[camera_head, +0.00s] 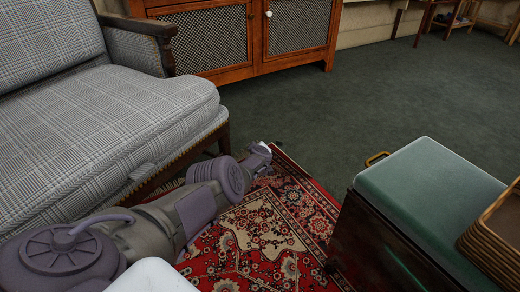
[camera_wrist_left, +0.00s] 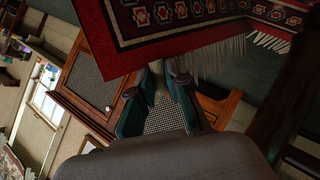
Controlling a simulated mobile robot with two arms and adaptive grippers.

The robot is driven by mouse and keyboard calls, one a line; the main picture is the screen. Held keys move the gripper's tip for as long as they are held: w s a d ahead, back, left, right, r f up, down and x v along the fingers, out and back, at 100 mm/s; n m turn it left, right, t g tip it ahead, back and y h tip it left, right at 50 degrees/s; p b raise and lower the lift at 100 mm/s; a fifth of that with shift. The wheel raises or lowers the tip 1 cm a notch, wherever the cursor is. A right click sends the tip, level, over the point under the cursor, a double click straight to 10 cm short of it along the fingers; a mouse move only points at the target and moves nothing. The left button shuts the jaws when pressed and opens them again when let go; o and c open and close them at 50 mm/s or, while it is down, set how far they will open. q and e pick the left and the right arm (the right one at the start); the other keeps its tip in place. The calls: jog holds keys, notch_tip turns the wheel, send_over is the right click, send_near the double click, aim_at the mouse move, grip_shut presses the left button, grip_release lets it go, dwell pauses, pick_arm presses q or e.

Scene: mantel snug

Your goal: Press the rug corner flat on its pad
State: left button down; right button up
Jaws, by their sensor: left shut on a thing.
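The patterned red rug (camera_head: 265,225) lies on the floor between the sofa and the green-topped chest. My left arm reaches across it, and the left gripper (camera_head: 262,150) is at its far corner by the sofa. In the left wrist view the rug (camera_wrist_left: 180,35) fills the top, with its pale fringe to the right. My left gripper (camera_wrist_left: 156,82) is shut on the rug at its edge there; the fingers partly hide the held part. I cannot make out the pad. My right gripper is not in view.
The checked sofa (camera_head: 110,120) stands close along the left of my arm. The green-topped chest (camera_head: 430,195) stands right of the rug, with a wicker basket (camera_head: 495,230) on it. A wooden cabinet (camera_head: 245,40) is behind. Dark green carpet (camera_head: 370,95) lies clear beyond the rug.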

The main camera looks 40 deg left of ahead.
pick_arm(q)
jog(key=c, duration=1.2)
grip_release()
jog(key=shift+s+a+f, duration=0.1)
jog(key=shift+s+a, duration=0.1)
jog(key=shift+a, duration=0.05)
jog(key=shift+o, duration=0.3)
jog(key=shift+w+d, duration=0.1)
